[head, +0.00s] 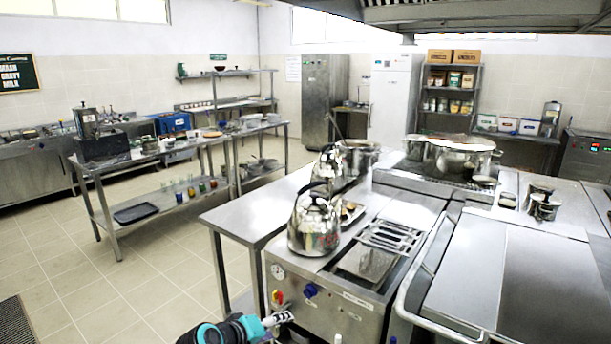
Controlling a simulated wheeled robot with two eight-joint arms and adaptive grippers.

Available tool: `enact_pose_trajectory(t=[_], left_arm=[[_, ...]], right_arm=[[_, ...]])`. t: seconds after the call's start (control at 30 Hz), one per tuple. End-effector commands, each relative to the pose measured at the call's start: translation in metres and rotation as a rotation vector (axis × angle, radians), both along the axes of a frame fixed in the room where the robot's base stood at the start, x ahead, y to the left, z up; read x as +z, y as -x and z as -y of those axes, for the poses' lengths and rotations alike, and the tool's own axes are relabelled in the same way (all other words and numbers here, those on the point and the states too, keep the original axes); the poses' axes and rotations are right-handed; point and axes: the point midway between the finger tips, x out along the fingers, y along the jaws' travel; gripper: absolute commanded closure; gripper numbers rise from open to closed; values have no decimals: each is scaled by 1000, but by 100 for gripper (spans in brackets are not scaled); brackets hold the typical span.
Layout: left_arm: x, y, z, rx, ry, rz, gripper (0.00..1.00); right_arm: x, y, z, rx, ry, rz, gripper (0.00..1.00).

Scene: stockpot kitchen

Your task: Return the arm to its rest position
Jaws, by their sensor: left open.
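My left arm (228,331), black and teal, comes in at the bottom edge of the head view. My left gripper (284,318) is at its end, low in front of the steel cooking unit (330,302), close to the unit's lower left front. The gripper is small and seen from the side; it is open, and I see nothing held in it. Most of the arm is cut off by the bottom edge. My right gripper is not in view.
Kettles (314,228) stand on the unit's left side, above my gripper. Stockpots (458,156) stand on the range behind. A steel side table (250,215) adjoins the unit. Open tiled floor (140,290) lies to the left, with a steel shelf table (150,155) beyond.

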Motion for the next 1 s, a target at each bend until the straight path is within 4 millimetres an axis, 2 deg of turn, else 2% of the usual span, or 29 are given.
enact_pose_trajectory(t=[0.03,0.3,0.4,0.5,0.6,0.7,1.0], left_arm=[[3,24,-6,-17,-69,-2,45],[-6,138,-52,-111,-461,-33,45],[-14,173,-71,-142,-589,-47,45],[-22,200,-86,-165,-688,-60,45],[-28,216,-97,-180,-753,-70,45],[-30,224,-102,-188,-786,-74,45],[-31,225,-103,-189,-793,-76,45]], right_arm=[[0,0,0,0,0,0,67],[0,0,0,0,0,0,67],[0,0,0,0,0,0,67],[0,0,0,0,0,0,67],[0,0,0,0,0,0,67],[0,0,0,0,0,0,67],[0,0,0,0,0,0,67]])
